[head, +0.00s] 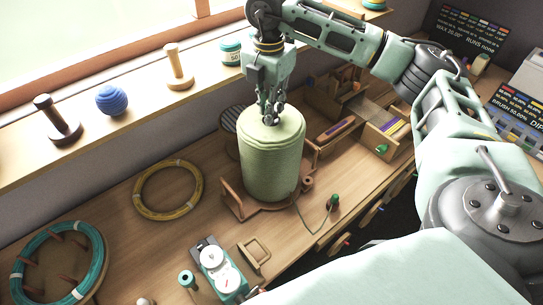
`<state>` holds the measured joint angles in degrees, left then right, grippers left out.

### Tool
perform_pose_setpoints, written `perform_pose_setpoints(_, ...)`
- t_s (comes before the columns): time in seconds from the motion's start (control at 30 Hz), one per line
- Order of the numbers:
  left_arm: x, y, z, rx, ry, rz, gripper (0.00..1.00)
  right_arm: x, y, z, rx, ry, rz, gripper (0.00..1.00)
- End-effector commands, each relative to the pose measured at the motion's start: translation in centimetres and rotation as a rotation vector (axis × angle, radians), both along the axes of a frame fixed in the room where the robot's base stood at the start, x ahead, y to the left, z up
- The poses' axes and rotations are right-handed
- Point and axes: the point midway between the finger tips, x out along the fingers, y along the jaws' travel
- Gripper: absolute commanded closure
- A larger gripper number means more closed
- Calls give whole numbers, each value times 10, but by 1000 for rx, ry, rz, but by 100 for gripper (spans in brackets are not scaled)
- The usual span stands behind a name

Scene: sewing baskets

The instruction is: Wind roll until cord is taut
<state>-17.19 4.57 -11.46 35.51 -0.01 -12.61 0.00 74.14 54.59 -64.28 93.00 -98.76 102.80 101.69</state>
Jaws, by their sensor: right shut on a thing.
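A large pale green roll (270,160) stands upright on a wooden stand (233,204) on the workbench. My right gripper (270,118) points down at the middle of the roll's top and is shut there; the exact part it grips is hidden by the fingers. A thin green cord (312,228) leaves the roll's lower right side and hangs in a slack curve across the bench to a small dark green peg or spool (333,201). My left gripper does not show.
A yellow cord coil (138,203) and a teal coil (22,262) lie left of the roll. A small teal device with a white dial (222,272) stands in front. Wooden boxes (372,140) are at the right. The windowsill holds a blue ball (112,100) and spools.

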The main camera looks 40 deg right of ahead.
Motion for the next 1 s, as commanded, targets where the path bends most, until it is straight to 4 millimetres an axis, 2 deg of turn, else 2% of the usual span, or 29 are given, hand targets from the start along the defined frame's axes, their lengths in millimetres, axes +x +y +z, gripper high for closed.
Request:
perform_pose_setpoints(0.27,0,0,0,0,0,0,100,-3,-1,-3,-4,11,-18,100)
perform_pose_setpoints(0.5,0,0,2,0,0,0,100,-3,-1,-4,-3,14,-167,100)
perform_pose_setpoints(0.77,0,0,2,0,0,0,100,-4,-1,-4,-4,15,-180,100)
perform_pose_setpoints(1.0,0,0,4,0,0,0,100,-4,-1,-5,-5,16,-326,100)
